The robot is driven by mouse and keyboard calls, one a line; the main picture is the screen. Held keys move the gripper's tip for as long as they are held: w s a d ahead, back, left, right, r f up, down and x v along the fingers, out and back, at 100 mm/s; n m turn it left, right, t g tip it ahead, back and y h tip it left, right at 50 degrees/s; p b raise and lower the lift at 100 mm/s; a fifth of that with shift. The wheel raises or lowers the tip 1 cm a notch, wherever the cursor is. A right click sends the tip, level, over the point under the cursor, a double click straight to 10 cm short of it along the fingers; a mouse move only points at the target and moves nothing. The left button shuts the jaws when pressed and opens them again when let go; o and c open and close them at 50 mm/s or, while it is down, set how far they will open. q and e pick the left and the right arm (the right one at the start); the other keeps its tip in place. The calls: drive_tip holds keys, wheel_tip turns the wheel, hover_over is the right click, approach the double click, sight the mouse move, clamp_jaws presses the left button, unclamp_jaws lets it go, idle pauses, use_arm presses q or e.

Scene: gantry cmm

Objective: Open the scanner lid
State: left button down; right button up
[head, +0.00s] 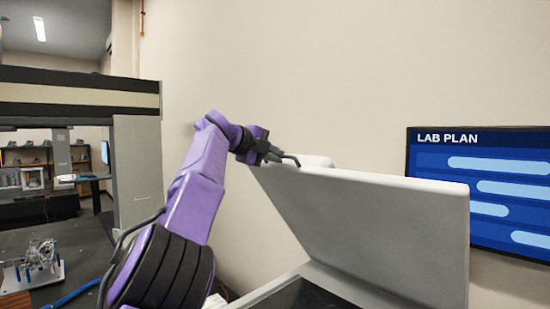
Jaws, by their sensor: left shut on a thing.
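The scanner lid (365,225) is a light grey panel that stands raised and tilted above the scanner body (305,292) at the lower right. The dark scanner bed shows below it. My left arm is purple and reaches up from the lower left. My left gripper (284,158) is at the upper left corner of the lid and is shut on its edge. The exact contact is small and partly hidden by the dark fingers. My right gripper is not in view.
A wall screen reading LAB PLAN (480,190) hangs behind the lid on the right. The large gantry frame (138,170) stands at the left. A small metal part on a plate (40,262) lies on the dark surface at the lower left. Bare wall fills the space above the lid.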

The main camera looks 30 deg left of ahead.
use_arm(q)
drive_tip(key=shift+a+r, duration=0.1)
drive_tip(key=c, duration=1.4)
unclamp_jaws()
drive_tip(key=shift+o, duration=1)
drive_tip(key=shift+s, duration=0.1)
drive_tip(key=b+v, duration=0.4)
drive_tip(key=v, duration=0.6)
drive_tip(key=shift+s+a, duration=0.15)
drive_tip(key=shift+s, duration=0.15)
